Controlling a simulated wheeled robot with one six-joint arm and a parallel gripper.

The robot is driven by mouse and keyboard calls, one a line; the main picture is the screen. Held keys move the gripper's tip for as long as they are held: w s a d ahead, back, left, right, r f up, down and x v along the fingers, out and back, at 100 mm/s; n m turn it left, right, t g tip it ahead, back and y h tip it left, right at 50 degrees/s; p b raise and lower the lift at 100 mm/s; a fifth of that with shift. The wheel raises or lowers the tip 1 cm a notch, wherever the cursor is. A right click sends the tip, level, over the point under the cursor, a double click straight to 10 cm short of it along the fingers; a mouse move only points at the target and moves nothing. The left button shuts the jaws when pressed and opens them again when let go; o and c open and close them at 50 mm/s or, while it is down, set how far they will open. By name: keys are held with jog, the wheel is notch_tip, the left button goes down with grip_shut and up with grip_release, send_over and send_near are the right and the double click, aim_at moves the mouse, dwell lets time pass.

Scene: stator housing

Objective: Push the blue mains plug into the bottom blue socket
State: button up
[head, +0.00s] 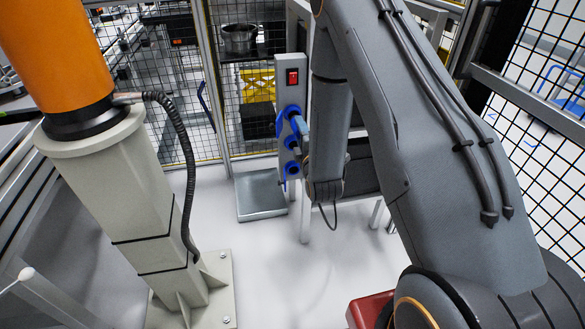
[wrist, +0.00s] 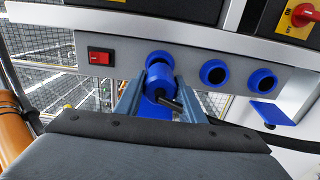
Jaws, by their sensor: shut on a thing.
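The blue mains plug (wrist: 160,82) is between the two fingers of my gripper (wrist: 159,92), which is shut on it. A short black part sticks out of the plug toward the lower right. The plug is in front of the blue socket (wrist: 157,58) nearest the red switch and partly hides it; I cannot tell whether they touch. The middle socket (wrist: 213,73) and the bottom blue socket (wrist: 262,80), farthest from the switch, look empty. In the head view, my gripper (head: 301,127) is beside the upper part of the upright panel, above the bottom socket (head: 292,168).
The grey panel carries a red switch (wrist: 100,58), also seen in the head view (head: 292,77). A blue flap (wrist: 272,113) sticks out beside the bottom socket. An orange and beige robot column (head: 130,180) stands left.

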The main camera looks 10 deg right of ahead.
jog(key=shift+s+p, duration=0.75)
jog(key=shift+s, duration=2.2)
